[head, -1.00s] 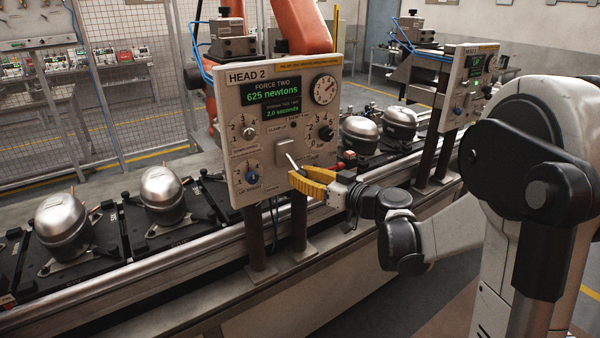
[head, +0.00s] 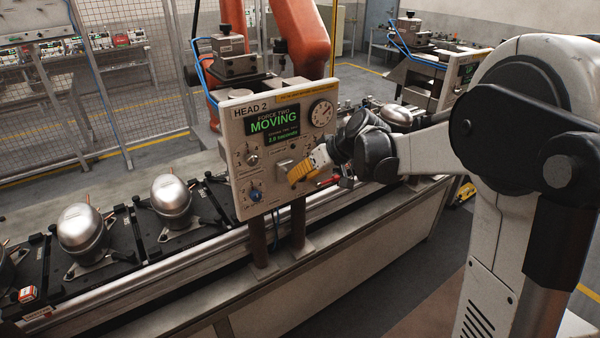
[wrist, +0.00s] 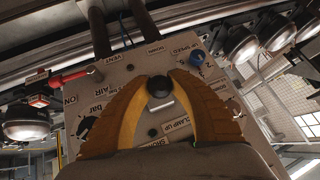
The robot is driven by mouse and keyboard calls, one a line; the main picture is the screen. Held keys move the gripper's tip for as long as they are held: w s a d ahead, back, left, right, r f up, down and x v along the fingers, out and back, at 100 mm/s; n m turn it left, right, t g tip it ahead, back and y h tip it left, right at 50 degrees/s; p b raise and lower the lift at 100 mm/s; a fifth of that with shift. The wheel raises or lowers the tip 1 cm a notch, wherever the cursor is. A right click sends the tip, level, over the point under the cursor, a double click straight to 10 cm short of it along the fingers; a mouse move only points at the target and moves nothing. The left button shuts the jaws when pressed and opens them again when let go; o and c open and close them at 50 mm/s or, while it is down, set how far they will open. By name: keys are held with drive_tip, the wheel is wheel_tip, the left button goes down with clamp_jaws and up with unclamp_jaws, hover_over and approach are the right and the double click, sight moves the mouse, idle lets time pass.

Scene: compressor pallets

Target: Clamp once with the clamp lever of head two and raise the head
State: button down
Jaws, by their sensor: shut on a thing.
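The head two panel (head: 232,125) stands on two brown posts, and its green display (head: 274,122) reads "FORCE TWO" and "MOVING", with a smaller line below. My gripper (head: 292,178) is at the panel's lower right, its yellow fingers pointing down and left. In the wrist view my gripper (wrist: 159,88) is shut around the black knob of the clamp lever (wrist: 159,88), one finger on each side. A short bright piece of the lever shows below the knob. In the head view the fingers hide most of the lever.
A blue knob (head: 254,194) and a grey knob (head: 252,159) sit left of my fingers, and a dial (head: 321,113) is at upper right. Silver compressors (head: 171,195) stand on black pallets along the conveyor. Another panel stands behind my arm.

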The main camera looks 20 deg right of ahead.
drive_tip(key=shift+w+r+g+p, duration=0.15)
drive_tip(key=shift+r+g+p, duration=0.25)
drive_tip(key=shift+g+p, duration=0.1)
drive_tip(key=shift+h, duration=0.3)
drive_tip(key=c, duration=1.1)
unclamp_jaws()
drive_tip(key=shift+c, duration=0.2)
drive_tip(key=shift+r, duration=0.1)
drive_tip(key=v, duration=1.2)
drive_tip(key=shift+w, duration=0.15)
